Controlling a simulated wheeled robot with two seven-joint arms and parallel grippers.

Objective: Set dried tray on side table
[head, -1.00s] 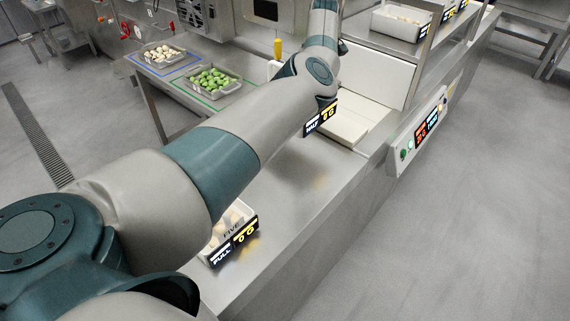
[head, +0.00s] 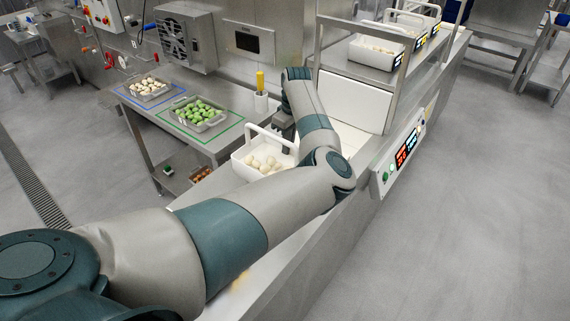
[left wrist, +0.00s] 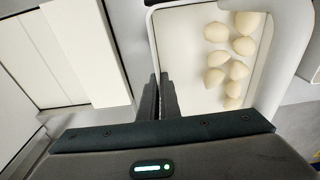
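A white tray (head: 250,172) with a raised handle holds several round pale pieces. It sits in mid-view, between the steel side table (head: 225,143) and the counter. My left gripper (head: 284,136) is at the tray's right side, partly hidden by my own arm. The pale pieces lie loose on the tray's floor. My right gripper is out of view.
The side table bears a tray of pale pieces (head: 147,88) in a blue outline and a tray of green pieces (head: 199,114) in a green outline. A shelf rack (head: 352,22) with white trays rises over the counter (head: 300,262).

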